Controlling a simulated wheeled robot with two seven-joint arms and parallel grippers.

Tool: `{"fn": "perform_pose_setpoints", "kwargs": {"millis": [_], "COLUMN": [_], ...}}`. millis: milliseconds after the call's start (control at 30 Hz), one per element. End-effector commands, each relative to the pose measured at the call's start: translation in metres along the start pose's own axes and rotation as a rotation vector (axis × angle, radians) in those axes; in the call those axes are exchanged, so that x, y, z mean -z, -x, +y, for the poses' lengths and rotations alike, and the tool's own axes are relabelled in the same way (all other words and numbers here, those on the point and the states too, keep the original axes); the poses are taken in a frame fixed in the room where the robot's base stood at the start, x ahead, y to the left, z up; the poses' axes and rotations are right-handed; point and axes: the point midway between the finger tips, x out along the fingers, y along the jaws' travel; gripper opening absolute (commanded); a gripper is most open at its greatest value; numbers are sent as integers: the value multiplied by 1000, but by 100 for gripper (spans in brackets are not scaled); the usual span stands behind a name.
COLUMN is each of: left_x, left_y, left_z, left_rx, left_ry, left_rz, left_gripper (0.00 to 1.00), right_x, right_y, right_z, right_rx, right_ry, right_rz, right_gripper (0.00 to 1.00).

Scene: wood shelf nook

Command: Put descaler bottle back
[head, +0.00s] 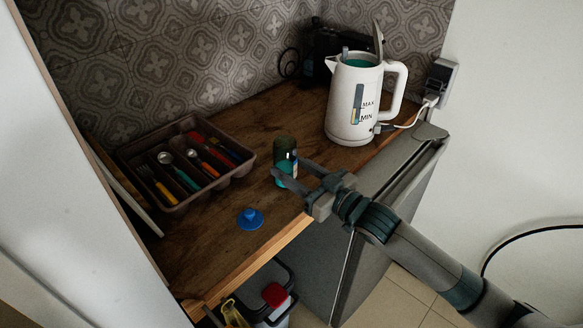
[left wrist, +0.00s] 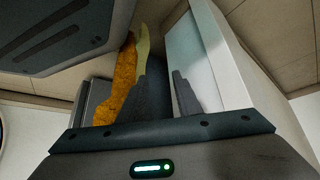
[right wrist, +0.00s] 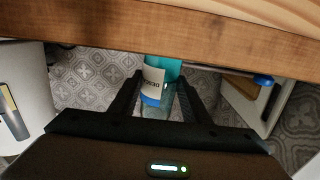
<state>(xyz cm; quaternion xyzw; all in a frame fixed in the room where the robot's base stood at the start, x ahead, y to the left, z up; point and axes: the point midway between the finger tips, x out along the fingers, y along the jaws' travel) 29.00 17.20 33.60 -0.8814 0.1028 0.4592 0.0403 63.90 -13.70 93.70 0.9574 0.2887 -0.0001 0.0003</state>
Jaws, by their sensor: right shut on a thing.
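The descaler bottle (head: 286,152) is dark green above and teal below. It is upright near the counter's front edge; I cannot tell whether its base touches the wood. My right gripper (head: 287,176) is shut on its lower part, reaching in from the right. In the right wrist view, the bottle (right wrist: 154,80) shows a white and blue label between the fingers (right wrist: 158,92). My left gripper (left wrist: 160,88) shows only in the left wrist view, its fingers apart and nothing clearly held. A blue disc-shaped piece with a knob (head: 250,218) lies on the counter.
A white kettle (head: 352,105) with its lid raised and teal liquid inside stands behind right. A brown cutlery tray (head: 180,205) sits left. The grey door (head: 375,190) stands by the counter front. A bin (head: 283,310) is below. Orange and yellow items (left wrist: 125,80) are by my left fingers.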

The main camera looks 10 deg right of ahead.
Motion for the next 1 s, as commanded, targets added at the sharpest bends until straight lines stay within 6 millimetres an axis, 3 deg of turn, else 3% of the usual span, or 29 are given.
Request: {"fn": "perform_pose_setpoints", "kwargs": {"millis": [33,67,133,567,767,1000], "left_x": [0,0,0,5,-2,-10], "left_y": [0,0,0,0,-3,-6], "left_z": [0,0,0,0,-2,-8], "left_rx": [0,0,0,0,2,9], "left_ry": [0,0,0,0,-1,0], "left_rz": [-2,-3,-2,7,-17,-58], "left_gripper": [31,31,31,31,31,31], "right_x": [-1,-2,-2,1,-1,-1], "right_y": [0,0,0,1,20,59], "right_z": [0,0,0,0,0,0], "right_rx": [0,0,0,0,-1,0], "right_ry": [0,0,0,0,1,1], "right_rz": [1,0,0,-1,-2,-3], "right_gripper": [10,48,62,62,62,62]}}
